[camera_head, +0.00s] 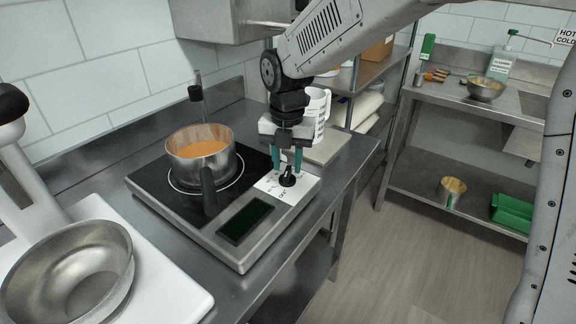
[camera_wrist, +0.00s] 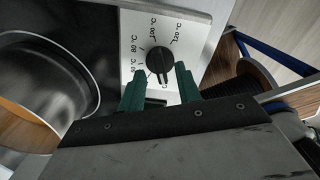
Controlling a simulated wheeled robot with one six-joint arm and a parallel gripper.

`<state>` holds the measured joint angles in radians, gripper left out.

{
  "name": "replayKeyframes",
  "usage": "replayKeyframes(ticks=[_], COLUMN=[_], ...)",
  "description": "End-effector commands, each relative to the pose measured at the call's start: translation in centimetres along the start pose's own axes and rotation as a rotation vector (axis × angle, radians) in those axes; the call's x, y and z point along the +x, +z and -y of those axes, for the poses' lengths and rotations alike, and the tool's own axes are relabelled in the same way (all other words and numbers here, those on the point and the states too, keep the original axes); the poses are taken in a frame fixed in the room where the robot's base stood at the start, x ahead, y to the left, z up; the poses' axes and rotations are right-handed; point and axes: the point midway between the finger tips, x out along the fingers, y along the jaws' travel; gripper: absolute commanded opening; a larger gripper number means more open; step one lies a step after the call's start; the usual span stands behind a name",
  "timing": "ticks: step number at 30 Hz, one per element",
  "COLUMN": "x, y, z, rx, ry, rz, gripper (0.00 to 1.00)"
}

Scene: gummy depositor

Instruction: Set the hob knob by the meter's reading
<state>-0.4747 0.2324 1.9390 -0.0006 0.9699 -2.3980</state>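The black hob knob (camera_head: 287,177) sits on a white dial plate (camera_head: 270,186) at the right of the hob (camera_head: 150,187). In the wrist view the knob (camera_wrist: 160,63) has printed marks around it, among them 80, 100 and 120 °C; I cannot read its setting surely. My gripper (camera_head: 287,166) points down over the knob. Its green fingers (camera_wrist: 160,78) are open, one on each side of the knob, with gaps visible. The dark display (camera_head: 245,220) in front of the dial shows no readable figure. A probe (camera_head: 196,92) stands up behind the pot.
A steel pot (camera_head: 226,165) of orange liquid stands on the hob, its dark handle (camera_head: 209,190) pointing forward. A steel bowl (camera_head: 68,270) is on a white surface at left. A white jug (camera_head: 318,108) stands behind my gripper. Open floor (camera_head: 375,260) lies right of the counter.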

Motion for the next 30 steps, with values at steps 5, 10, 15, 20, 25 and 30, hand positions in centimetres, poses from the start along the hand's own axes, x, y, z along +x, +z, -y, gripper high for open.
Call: replayKeyframes(ticks=[5, 10, 15, 20, 25, 30], x=[1.4, 1.6, 1.6, 1.6, 1.6, 1.6], y=[0.0, 0.0, 0.0, 0.0, 0.0, 0.0], z=[0.0, 0.0, 0.0, 0.0, 0.0, 0.0], rx=[0.0, 0.0, 0.001, 0.001, 0.009, 0.052], ry=[0.0, 0.001, 0.0, 0.0, 0.0, 0.0], rz=[0.0, 0.001, 0.001, 0.001, 0.001, 0.0], gripper=[0.34, 0.34, 0.17, 0.0, 0.0, 0.0])
